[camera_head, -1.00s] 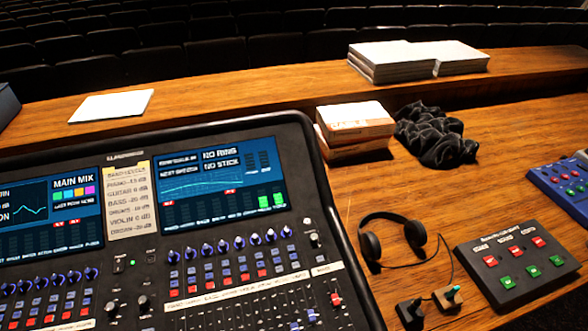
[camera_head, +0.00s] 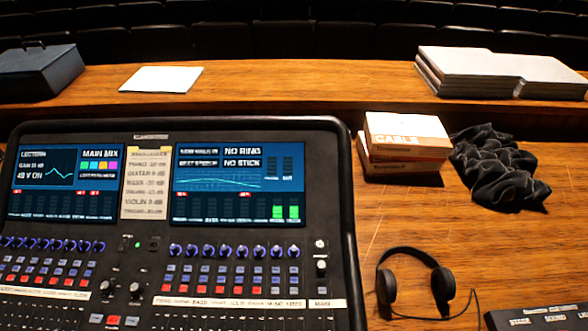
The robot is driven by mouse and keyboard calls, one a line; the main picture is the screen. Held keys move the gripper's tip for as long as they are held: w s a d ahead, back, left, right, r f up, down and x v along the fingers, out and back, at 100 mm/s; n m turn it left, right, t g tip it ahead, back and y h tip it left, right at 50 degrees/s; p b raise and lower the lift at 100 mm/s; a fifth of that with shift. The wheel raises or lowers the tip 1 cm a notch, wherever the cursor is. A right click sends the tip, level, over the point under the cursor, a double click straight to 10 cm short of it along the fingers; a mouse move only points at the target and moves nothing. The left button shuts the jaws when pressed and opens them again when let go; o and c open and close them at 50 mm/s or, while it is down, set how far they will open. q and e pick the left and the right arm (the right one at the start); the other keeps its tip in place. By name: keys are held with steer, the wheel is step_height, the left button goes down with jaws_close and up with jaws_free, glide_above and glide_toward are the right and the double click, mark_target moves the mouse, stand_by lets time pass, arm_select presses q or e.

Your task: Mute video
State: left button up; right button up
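The mixing desk (camera_head: 345,200) fills the left and lower middle of the head view. It has two lit screens, a left one (camera_head: 62,182) headed MAIN MIX and a right one (camera_head: 240,185) with two green level bars at its right end. Below the right screen are a row of blue knobs and rows of blue and red channel buttons (camera_head: 225,280). A white label strip (camera_head: 235,302) runs under them; its small channel names are too blurred to read surely, so I cannot tell which column is video. Neither gripper is in view.
Black headphones (camera_head: 415,258) lie right of the desk. A dark control box (camera_head: 540,318) is cut off at the lower right. Cable boxes (camera_head: 405,130), a black cloth (camera_head: 497,165), paper stacks (camera_head: 480,75), a white sheet (camera_head: 160,79) and a dark box (camera_head: 40,72) stand behind.

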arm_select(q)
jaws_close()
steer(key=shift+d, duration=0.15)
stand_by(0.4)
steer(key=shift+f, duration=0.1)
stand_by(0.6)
